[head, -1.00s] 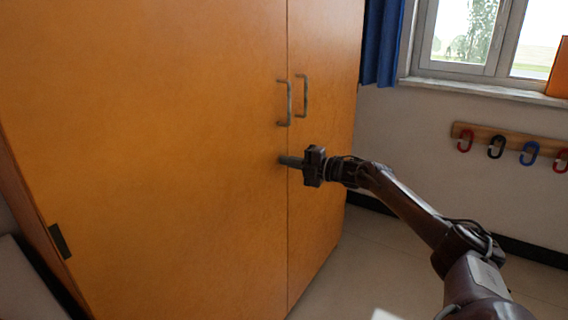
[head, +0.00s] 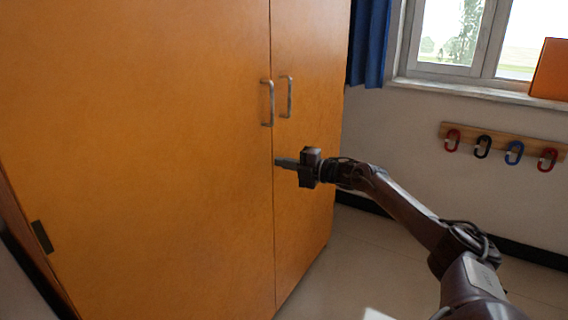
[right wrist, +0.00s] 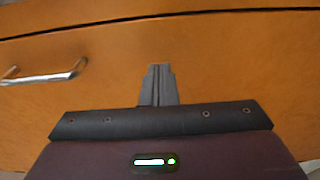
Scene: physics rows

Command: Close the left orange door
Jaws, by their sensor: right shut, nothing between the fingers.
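The left orange door (head: 150,150) is a large flat panel filling the left of the head view. Its metal bar handle (head: 268,103) is near its right edge. It meets the right orange door (head: 308,110) at a narrow seam and looks shut or nearly so. My right gripper (head: 280,162) is shut and empty, its tip at the seam below the handles; contact is unclear. In the right wrist view, the closed fingers (right wrist: 158,86) point at an orange panel with one metal handle (right wrist: 44,74) at left. My left gripper is not in view.
The right door has its own handle (head: 286,97). A dark hinge (head: 42,237) sits at the lower left. A blue curtain (head: 368,45), a window and a hook rail (head: 500,143) are at right. Pale floor (head: 350,245) is open right of the cabinet.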

